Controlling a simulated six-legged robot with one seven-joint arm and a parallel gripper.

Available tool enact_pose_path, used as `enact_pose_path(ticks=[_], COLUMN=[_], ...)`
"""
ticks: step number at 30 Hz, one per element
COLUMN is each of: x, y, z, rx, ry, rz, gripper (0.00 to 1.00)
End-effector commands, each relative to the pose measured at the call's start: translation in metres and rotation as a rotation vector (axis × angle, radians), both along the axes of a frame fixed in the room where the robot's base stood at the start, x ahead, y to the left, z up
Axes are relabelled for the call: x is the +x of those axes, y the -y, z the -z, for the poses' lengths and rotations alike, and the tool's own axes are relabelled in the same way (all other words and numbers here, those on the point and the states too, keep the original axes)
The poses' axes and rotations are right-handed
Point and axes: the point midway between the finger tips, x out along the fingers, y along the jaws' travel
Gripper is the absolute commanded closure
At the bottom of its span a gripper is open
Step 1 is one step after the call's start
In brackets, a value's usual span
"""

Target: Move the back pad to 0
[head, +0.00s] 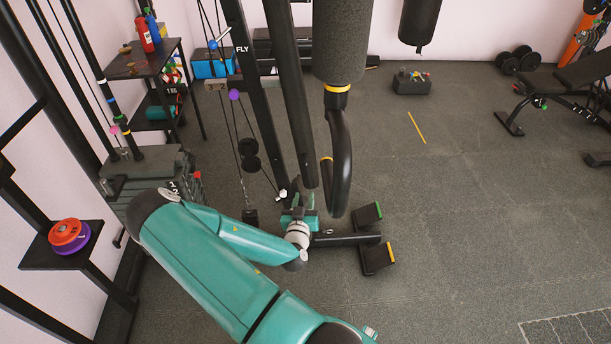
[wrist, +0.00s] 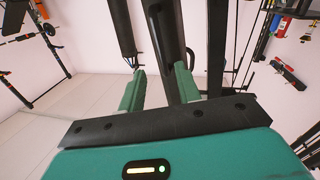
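A thick dark grey padded piece (head: 340,42) hangs at the top centre of the head view, on the black machine marked "FLY". A black curved handle (head: 341,150) with yellow bands hangs below it. I cannot tell for sure which part is the back pad, and no "0" mark is readable. My gripper (head: 299,212) is low beside the machine's black posts, partly hidden by my teal arm. In the wrist view its two green fingers (wrist: 158,84) stand apart. A black post (wrist: 165,35) runs down close to the right finger; I cannot tell whether they touch.
Black foot blocks (head: 375,258) with green and yellow ends sit right of the gripper. A shelf (head: 75,255) holds orange and purple plates at the left. A bench (head: 580,75) and dumbbells stand far right. The middle-right floor is mostly clear.

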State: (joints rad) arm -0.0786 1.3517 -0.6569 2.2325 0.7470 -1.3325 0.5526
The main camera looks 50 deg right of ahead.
Motion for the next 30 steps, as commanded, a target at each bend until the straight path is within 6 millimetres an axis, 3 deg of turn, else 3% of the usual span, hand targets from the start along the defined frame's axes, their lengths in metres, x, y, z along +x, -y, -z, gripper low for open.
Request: enact_pose_path(ticks=[15, 21, 29, 30], x=[0.05, 0.058, 0.059, 0.059], y=[0.084, 0.097, 0.098, 0.098], z=[0.0, 0.0, 0.0, 0.0], rx=[0.001, 0.001, 0.001, 0.001], ry=[0.001, -0.001, -0.001, -0.001], rz=[-0.002, -0.003, -0.003, -0.003], gripper=[0.67, 0.67, 0.67, 0.72])
